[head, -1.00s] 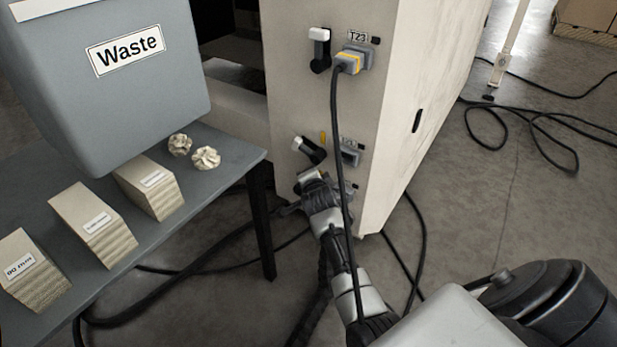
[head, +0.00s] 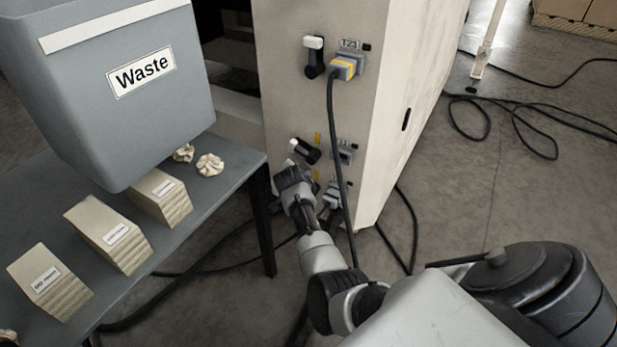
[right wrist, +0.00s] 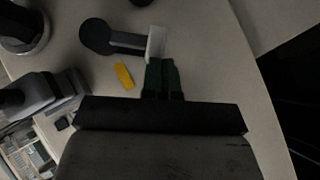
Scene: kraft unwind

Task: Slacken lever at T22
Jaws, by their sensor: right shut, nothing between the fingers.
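The pale cabinet panel carries stacked stations, each with a lever and a plug socket. The top lever (head: 314,58), beside the T23 label (head: 350,44), stands upright with its white tip up. The middle lever (head: 304,150) tilts, white tip to the upper left; its label is too small to read. My right gripper (head: 284,173) is shut and empty at the lowest station, hiding its lever in the head view. In the right wrist view its fingertips (right wrist: 161,76) are right at a lever's white tip (right wrist: 156,43); I cannot tell whether they touch. My left gripper is not in view.
A dark cable hangs from the T23 plug (head: 346,69) in front of the panel, past my right arm. A table (head: 225,190) with a Waste bin (head: 130,110), paper stacks and crumpled paper stands at left. Cables loop on the floor (head: 520,200) at right.

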